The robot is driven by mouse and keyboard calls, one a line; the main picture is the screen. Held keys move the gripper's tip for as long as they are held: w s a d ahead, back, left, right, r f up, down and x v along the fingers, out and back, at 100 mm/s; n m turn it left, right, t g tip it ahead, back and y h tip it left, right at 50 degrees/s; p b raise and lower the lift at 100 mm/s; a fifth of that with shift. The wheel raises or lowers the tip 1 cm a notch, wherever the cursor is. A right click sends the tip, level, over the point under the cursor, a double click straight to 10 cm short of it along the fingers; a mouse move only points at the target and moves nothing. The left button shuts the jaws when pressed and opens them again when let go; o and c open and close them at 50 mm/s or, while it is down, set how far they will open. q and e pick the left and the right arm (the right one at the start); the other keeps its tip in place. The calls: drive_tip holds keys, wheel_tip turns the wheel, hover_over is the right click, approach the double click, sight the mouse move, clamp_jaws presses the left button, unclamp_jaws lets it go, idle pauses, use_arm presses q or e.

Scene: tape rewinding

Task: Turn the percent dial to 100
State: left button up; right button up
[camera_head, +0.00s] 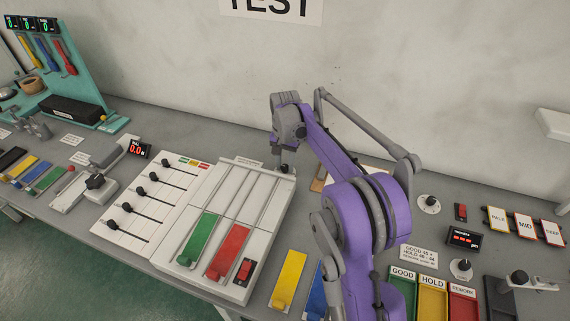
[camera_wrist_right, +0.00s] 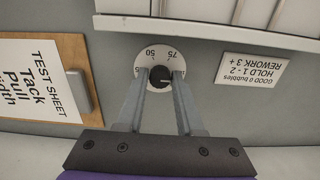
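The percent dial (camera_wrist_right: 160,77) is a black knob on a round white plate in the right wrist view. The plate shows 50 and 75 at its top and part of another number at its left. A light mark on the knob points right. The right end of the scale is hidden by a finger. The two fingers of my right gripper (camera_wrist_right: 162,75) stand on either side of the knob and appear to touch it. In the head view my right gripper (camera_head: 284,166) points down behind the white sloped panel, and the dial is hidden. My left gripper is out of view.
The white panel (camera_head: 262,225) with green and red sliders stands close by. A clipboard test sheet (camera_wrist_right: 40,80) and a small bubble-count label (camera_wrist_right: 253,70) flank the dial. The wall is behind. Another round dial (camera_head: 429,204) is at the right.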

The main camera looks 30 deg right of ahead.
sight(286, 166)
drive_tip(key=o, duration=0.3)
wheel_tip(286, 166, up, 11)
drive_tip(key=shift+p, duration=0.4)
drive_tip(key=shift+s+f, duration=0.15)
drive_tip(key=shift+f, duration=0.05)
idle(0.4)
